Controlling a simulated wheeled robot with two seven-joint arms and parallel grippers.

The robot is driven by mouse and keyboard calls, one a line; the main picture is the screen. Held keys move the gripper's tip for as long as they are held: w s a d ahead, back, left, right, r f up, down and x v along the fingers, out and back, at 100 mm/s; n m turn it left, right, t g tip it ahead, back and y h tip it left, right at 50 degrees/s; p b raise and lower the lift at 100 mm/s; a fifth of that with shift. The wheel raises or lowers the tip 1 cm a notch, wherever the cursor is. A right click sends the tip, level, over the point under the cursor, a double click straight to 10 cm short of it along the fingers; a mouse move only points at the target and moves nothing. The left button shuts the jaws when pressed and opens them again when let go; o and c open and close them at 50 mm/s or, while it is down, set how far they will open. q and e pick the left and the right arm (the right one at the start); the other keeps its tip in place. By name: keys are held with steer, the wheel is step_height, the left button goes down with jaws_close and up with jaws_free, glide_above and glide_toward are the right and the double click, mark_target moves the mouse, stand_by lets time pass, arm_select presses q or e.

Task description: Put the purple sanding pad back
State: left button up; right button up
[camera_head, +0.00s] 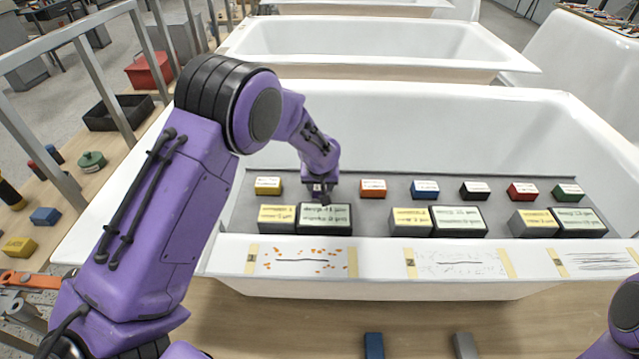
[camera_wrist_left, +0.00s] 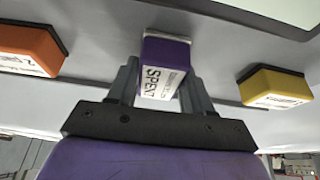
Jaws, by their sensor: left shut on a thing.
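In the head view my left gripper (camera_head: 319,187) is low over the grey mat (camera_head: 345,180) in the tub, in the row between the yellow pad (camera_head: 267,186) and the orange pad (camera_head: 373,188). The gripper mostly hides the purple pad there. I cannot tell whether the pad touches the mat. My right gripper is out of view.
The row continues right with blue (camera_head: 425,190), black (camera_head: 475,190), red (camera_head: 522,192) and green pads (camera_head: 567,193). Labelled blocks (camera_head: 325,218) stand in pairs just in front. The white tub's front rim (camera_head: 385,262) carries taped marked sheets. More tubs (camera_head: 370,42) stand behind.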

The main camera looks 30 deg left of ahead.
arm_select(q)
steer(key=o, duration=1.1)
steer(key=shift+f, duration=0.1)
steer(key=v, duration=1.2)
